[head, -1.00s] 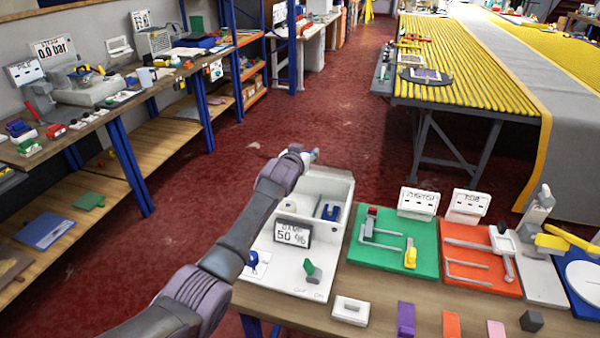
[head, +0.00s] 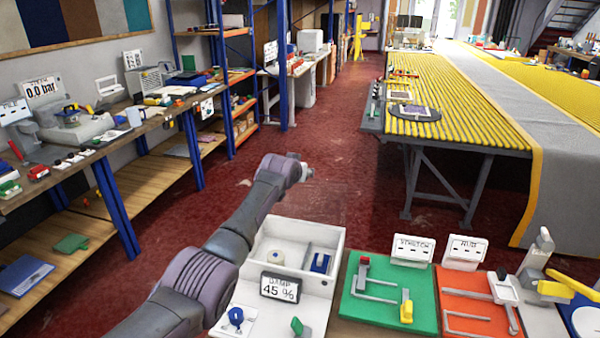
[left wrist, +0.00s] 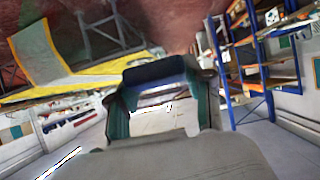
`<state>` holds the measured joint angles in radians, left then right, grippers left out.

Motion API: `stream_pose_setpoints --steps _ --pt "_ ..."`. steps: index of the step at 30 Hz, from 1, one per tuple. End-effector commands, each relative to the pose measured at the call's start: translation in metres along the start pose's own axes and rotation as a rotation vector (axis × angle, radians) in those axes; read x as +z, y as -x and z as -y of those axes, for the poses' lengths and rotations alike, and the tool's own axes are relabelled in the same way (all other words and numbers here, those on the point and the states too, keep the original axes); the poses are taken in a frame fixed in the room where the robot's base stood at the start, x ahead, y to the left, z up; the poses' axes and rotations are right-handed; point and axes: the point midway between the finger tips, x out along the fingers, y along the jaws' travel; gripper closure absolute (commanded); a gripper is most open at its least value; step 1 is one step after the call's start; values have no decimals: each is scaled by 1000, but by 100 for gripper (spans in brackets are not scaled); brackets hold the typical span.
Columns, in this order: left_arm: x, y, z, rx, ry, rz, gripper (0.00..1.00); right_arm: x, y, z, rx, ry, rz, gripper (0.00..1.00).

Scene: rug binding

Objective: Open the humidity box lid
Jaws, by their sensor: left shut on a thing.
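The white humidity box (head: 333,285) stands at the near table's left end, with a display (head: 280,287) reading DAMP 45 %. Its top is open to view, showing a round pale disc and a blue item (head: 320,263) inside. My left arm passes along the box's left side, and my left gripper (head: 300,170) is above and beyond its back edge. In the left wrist view the gripper (left wrist: 162,120) is shut on a pale thing, apparently the lid's grip. The lid itself is hard to make out; at most a faint see-through patch shows behind the box. My right gripper is out of view.
A green board (head: 372,315) and an orange-red board (head: 462,312) with metal fixtures lie right of the box. A blue knob (head: 236,317) is at its front left. A cluttered workbench runs along the left; red floor (head: 345,150) lies open beyond.

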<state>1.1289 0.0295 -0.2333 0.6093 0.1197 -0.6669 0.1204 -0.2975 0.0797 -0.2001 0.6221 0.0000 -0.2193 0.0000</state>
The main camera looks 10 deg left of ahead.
Motion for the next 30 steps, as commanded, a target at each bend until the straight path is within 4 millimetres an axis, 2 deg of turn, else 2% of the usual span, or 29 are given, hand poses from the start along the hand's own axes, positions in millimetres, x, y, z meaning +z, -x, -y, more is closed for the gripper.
stream_pose_setpoints --steps 9,10,14,30 --pt "3 -1 0 0 -1 2 100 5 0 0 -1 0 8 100" --pt "3 -1 0 0 -1 3 44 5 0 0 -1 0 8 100" --pt "4 -1 0 0 -1 5 23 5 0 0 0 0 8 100" --pt "6 0 -1 1 -1 10 23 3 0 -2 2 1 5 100"
